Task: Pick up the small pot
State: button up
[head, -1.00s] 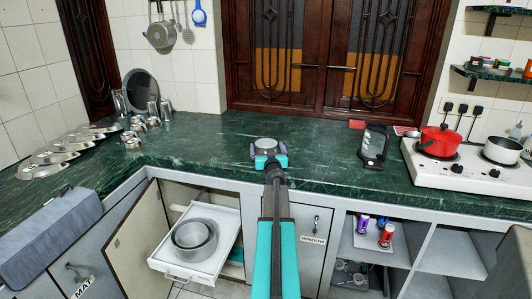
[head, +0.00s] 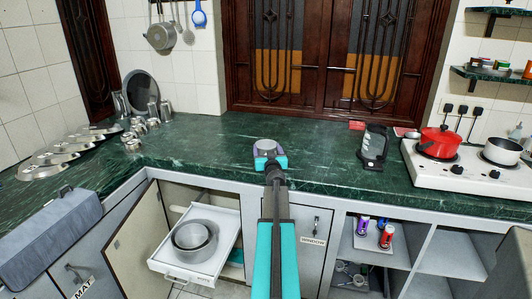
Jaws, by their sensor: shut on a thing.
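My gripper (head: 268,151), teal with dark jaws, is in the middle of the head view, seen over the green counter. It is shut on a small round silver-grey thing (head: 266,144) that looks like the small pot. The jaws and wrist hide much of it, so its shape is hard to make out. I cannot tell how high it is above the counter. Two grey pots, one inside the other (head: 193,238), sit in the open white drawer (head: 222,262) at lower left.
The green counter (head: 210,140) is clear around my gripper. A black device (head: 373,148), the stove (head: 455,175) with a red pot (head: 438,141) and a steel pot (head: 503,150) are at right. A cabinet door (head: 130,240) stands open.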

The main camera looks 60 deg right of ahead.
jog(key=shift+r, duration=0.1)
jog(key=shift+r+p, duration=1.35)
jog(key=shift+r, duration=0.4)
jog(key=s+a+p, duration=0.1)
jog(key=s+a, duration=0.3)
jog(key=s, duration=0.3)
jog(key=s+a+r+p, duration=0.1)
jog(key=s+a+p, duration=0.1)
jog(key=s, duration=0.5)
jog(key=shift+a+r, duration=0.15)
jog(key=shift+a, duration=0.75)
